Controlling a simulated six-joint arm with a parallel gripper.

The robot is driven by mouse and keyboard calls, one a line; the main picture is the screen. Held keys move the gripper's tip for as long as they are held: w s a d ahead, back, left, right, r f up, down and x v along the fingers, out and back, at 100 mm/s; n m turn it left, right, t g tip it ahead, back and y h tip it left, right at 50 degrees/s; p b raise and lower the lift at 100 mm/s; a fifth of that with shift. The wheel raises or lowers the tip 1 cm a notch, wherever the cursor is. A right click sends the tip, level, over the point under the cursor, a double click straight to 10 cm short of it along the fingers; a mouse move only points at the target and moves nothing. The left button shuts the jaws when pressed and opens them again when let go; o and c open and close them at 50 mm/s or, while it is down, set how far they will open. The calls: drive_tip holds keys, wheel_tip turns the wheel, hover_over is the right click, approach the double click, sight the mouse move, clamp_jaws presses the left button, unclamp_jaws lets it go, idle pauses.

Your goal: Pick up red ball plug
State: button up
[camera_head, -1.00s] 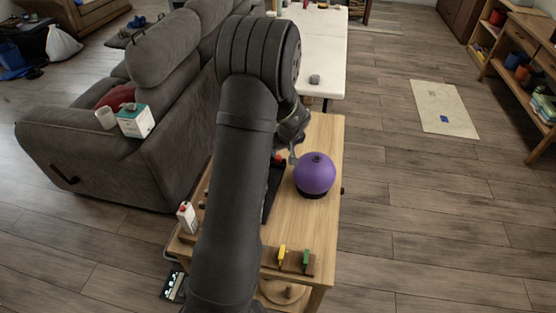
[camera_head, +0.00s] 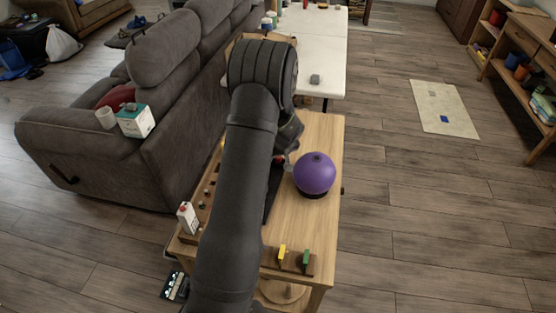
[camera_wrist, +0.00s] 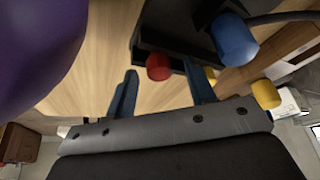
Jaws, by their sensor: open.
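The red ball plug (camera_wrist: 158,67) is a small rounded red piece at the lower edge of a dark block (camera_wrist: 165,40) in the wrist view. In the head view a bit of red (camera_head: 280,158) shows beside my gripper (camera_head: 289,162). In the wrist view my gripper (camera_wrist: 160,72) is open, with its two blue fingers apart, one to each side of the red plug in the picture. Whether the fingers are level with the plug, I cannot tell. A blue plug (camera_wrist: 234,38) and a yellow plug (camera_wrist: 266,93) are right of the red one.
A large purple ball (camera_head: 315,172) sits on the wooden table (camera_head: 322,130), close to the right of my gripper. A small carton (camera_head: 187,217) and yellow (camera_head: 282,254) and green (camera_head: 306,260) pieces are near the front. A grey sofa (camera_head: 160,150) is at the left.

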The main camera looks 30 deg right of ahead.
drive_tip(key=c, duration=1)
wheel_tip(320, 180, up, 10)
drive_tip(key=s+d+r+m+h, duration=0.1)
drive_tip(key=s+r+m, duration=0.2)
drive_tip(key=s, duration=0.1)
drive_tip(key=s+d+r+m+g+h, duration=0.1)
drive_tip(key=s+d+r+m, duration=0.1)
drive_tip(key=s, duration=0.3)
drive_tip(key=s+d+r+m+h, duration=0.1)
drive_tip(key=s+d+r+m, duration=0.1)
drive_tip(key=s+r+m, duration=0.2)
drive_tip(key=shift+s+d+r+g, duration=0.2)
drive_tip(key=shift+s+r+g, duration=0.2)
drive_tip(key=shift+s, duration=0.15)
